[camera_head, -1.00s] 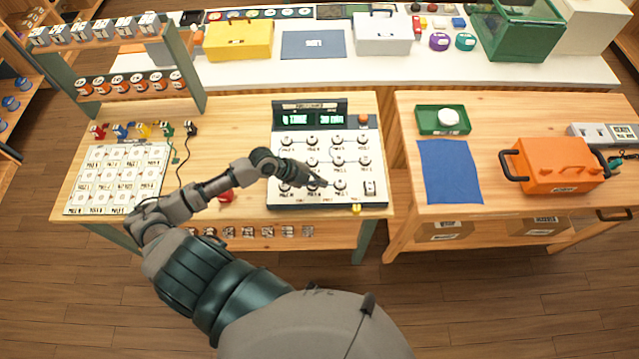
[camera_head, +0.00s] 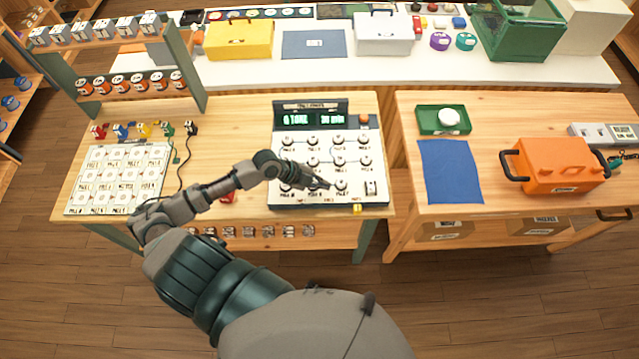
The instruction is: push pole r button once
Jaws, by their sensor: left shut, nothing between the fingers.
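A white button panel (camera_head: 352,150) with a dark display (camera_head: 310,117) stands on the left wooden table. It has rows of round buttons with small labels. The labels are too small to read surely, so I cannot tell which one is the pole r button. My left gripper (camera_head: 322,184) is shut and empty. Its tip is over the panel's bottom row, just left of a round button (camera_head: 341,186). I cannot tell whether it touches the panel. The gripper and forearm hide some left buttons of the panel. My right gripper is not in view.
A white board of labelled squares (camera_head: 118,178) lies at the table's left. A red object (camera_head: 228,197) sits beside my forearm. The right table (camera_head: 500,110) holds a blue cloth (camera_head: 448,170) and an orange toolbox (camera_head: 560,165).

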